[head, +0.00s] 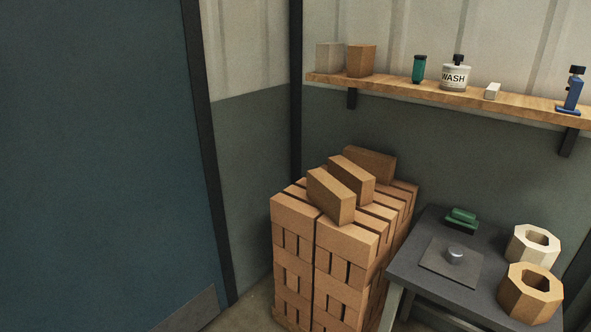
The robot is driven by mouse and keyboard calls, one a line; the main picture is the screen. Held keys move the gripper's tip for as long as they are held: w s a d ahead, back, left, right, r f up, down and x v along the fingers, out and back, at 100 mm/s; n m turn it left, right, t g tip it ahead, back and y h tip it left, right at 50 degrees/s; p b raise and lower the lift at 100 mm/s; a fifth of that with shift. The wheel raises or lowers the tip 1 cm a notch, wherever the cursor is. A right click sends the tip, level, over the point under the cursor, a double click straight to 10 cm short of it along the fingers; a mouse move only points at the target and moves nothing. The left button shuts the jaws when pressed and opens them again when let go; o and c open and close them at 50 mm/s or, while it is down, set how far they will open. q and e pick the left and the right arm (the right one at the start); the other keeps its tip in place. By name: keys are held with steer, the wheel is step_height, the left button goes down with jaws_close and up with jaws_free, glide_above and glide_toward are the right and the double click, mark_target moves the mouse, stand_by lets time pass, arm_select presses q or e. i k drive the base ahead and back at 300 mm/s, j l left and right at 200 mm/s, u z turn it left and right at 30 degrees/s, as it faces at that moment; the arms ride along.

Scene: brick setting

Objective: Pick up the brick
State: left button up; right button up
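Three loose tan bricks lie on top of a tall stack of bricks in the head view. The nearest loose brick (332,196) lies at the front of the stack top. A second brick (352,175) lies just behind it. A third brick (370,164) is at the back by the wall, partly hidden by the second. The stack (345,268) is made of many similar bricks in layers with dark gaps between them. I cannot tell which brick the task means. Neither of my grippers shows in this view.
A dark table (455,291) stands right of the stack, holding a plate with a metal knob (455,254), a green object (461,218) and two octagonal blocks (531,293). A wooden shelf (430,92) with bottles hangs above. A blue panel (100,160) fills the left.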

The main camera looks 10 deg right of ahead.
mark_target(337, 202)
steer(key=i+j+u, duration=0.25)
steer(key=i+u, duration=0.2)
steer(key=i, duration=0.2)
steer(key=i+u, duration=0.4)
steer(key=i, duration=0.2)
steer(key=i+l+u, duration=0.2)
steer(key=i+u, duration=0.25)
steer(key=i, duration=0.2)
steer(key=z, duration=0.5)
steer(key=i+z, duration=0.1)
steer(key=z, duration=0.35)
steer(key=j+z, duration=0.1)
steer(key=z, duration=0.9)
steer(key=i+j, duration=0.05)
